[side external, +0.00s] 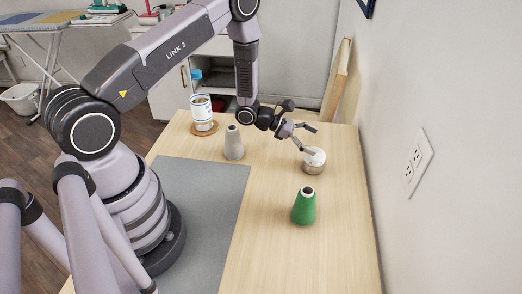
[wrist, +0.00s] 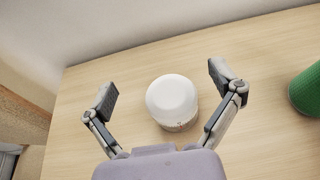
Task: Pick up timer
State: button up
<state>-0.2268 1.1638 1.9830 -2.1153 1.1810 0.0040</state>
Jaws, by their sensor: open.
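The timer (side external: 314,161) is a short round object with a white domed top and a metallic-looking lower band. It stands on the wooden table near the wall. In the wrist view the timer (wrist: 172,101) sits between the two open fingers, a little ahead of the palm.
A green thread cone (side external: 304,207) stands nearer on the table (side external: 272,255); it also shows at the right of the wrist view (wrist: 308,90). A wall bounds the right side.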

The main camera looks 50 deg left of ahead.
aim_at(320, 160)
notch_tip(320, 160, down, 6)
jog(key=shift+f, duration=0.15)
jog(key=shift+w+d+f, duration=0.1)
jog(key=shift+w+d, duration=0.45)
jog(key=shift+d, duration=0.1)
jog(key=shift+w+d+f, duration=0.2)
jog(key=shift+w+d, duration=0.15)
jog(key=shift+w, duration=0.05)
jog(key=c, duration=1.2)
jog(key=shift+r, duration=0.1)
jog(key=shift+c, duration=0.2)
